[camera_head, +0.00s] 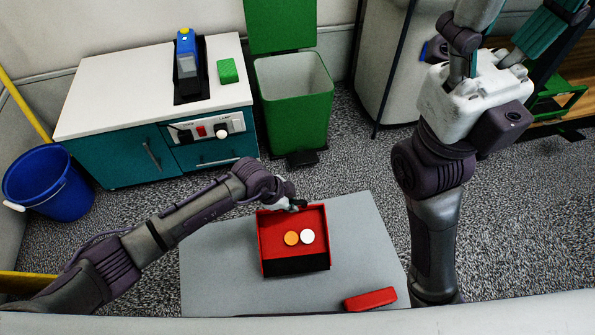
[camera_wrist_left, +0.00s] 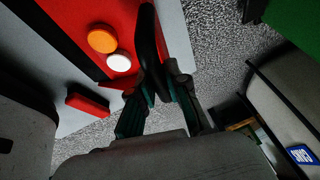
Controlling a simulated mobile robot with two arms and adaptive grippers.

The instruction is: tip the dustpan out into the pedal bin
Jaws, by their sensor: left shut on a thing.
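The red dustpan (camera_head: 282,222) is over the grey table in the head view, level or nearly so. An orange disc (camera_head: 291,238) and a white disc (camera_head: 307,236) lie in it. My left gripper (camera_head: 295,204) is shut on its black handle (camera_wrist_left: 152,50) at the far edge. I cannot tell whether the pan touches the table. The green pedal bin (camera_head: 297,110) stands beyond the table with its lid (camera_head: 280,24) raised and a dark pedal (camera_head: 302,158) in front. My right gripper (camera_head: 490,85) is raised at the upper right, its fingertips out of frame.
A red block (camera_head: 370,299) lies on the grey table (camera_head: 225,270) near its front right. A white-topped teal cabinet (camera_head: 130,90) stands left of the bin, with a blue bucket (camera_head: 48,183) beside it. Speckled floor lies open between table and bin.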

